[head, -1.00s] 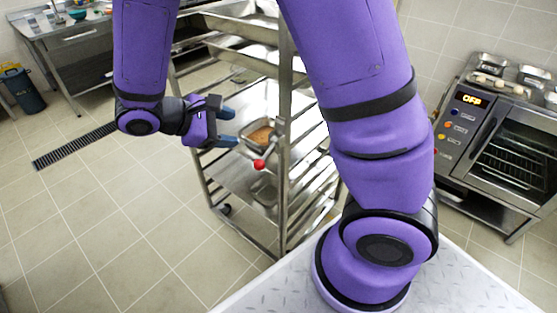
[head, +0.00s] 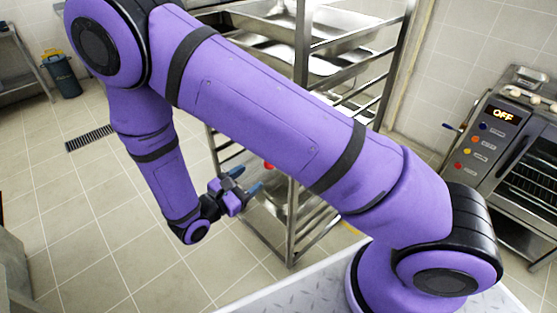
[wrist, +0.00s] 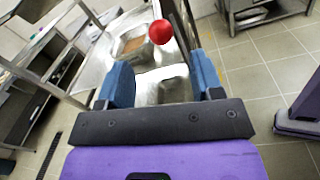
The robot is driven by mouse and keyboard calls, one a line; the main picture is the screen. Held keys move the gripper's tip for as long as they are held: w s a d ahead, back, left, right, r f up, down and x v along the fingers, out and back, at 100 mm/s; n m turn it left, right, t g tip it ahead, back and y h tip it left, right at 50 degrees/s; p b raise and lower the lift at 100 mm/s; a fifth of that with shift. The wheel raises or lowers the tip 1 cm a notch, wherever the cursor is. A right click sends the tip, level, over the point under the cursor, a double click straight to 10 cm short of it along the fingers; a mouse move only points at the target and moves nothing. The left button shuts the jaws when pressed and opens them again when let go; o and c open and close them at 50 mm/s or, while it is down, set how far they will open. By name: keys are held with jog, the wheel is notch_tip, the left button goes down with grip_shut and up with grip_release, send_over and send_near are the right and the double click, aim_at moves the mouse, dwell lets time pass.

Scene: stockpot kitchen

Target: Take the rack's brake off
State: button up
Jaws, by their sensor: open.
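The steel rack (head: 301,90) stands in the middle of the head view, partly hidden behind my arm. A red ball knob (wrist: 160,31), which looks like the end of the brake lever, shows in the wrist view, beyond my fingertips and roughly between them. In the head view only a bit of the red knob (head: 268,165) shows beside my arm. My gripper (head: 247,180) is in front of the rack with its blue fingers pointing at it. In the wrist view my gripper (wrist: 163,72) is open and empty, and the knob looks apart from both fingers.
Trays (head: 345,42) sit on the rack's shelves, and a pan with brown contents (wrist: 133,44) shows in the wrist view. An oven (head: 500,150) reading OFF stands at the right. A blue-grey bin (head: 64,78) stands at the far left. The tiled floor left of the rack is clear.

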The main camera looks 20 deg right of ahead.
jog(key=x, duration=1)
jog(key=shift+d, duration=0.15)
grip_shut()
jog(key=shift+r, duration=0.1)
